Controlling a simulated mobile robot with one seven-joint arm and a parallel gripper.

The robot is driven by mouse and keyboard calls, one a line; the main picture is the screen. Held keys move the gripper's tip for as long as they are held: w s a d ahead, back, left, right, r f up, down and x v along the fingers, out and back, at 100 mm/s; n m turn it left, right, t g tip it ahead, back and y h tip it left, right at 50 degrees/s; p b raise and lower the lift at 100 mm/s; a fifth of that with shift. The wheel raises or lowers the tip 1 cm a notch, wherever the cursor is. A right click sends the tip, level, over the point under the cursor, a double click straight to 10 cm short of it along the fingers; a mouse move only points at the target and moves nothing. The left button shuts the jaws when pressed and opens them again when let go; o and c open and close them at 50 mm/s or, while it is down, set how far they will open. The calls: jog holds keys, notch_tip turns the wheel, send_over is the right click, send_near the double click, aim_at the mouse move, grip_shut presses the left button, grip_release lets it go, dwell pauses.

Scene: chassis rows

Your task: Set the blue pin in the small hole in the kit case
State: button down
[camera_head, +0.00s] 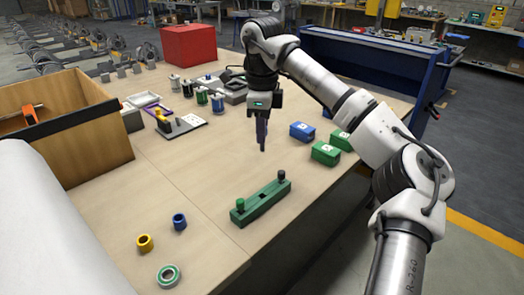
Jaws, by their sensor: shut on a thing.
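My gripper (262,147) hangs fingers-down above the middle of the table, clear of the tabletop. It is shut on a thin, dark bluish piece, which I take to be the blue pin; the fingers hide most of it. A dark grey tray-like thing (234,88) lies behind, partly hidden. I cannot make out the small hole.
A green bar with two knobs (262,202) lies in front of my gripper. Blue (302,132) and green boxes (325,154) stand to the right. Several small cylinders (203,96) stand behind. A wooden bin (85,135) is at left; rings lie front left. The middle-left tabletop is clear.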

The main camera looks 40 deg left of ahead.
jog(key=shift+r, duration=0.9)
jog(key=shift+r+p, duration=0.1)
jog(key=shift+p, duration=0.35)
jog(key=shift+f, duration=0.2)
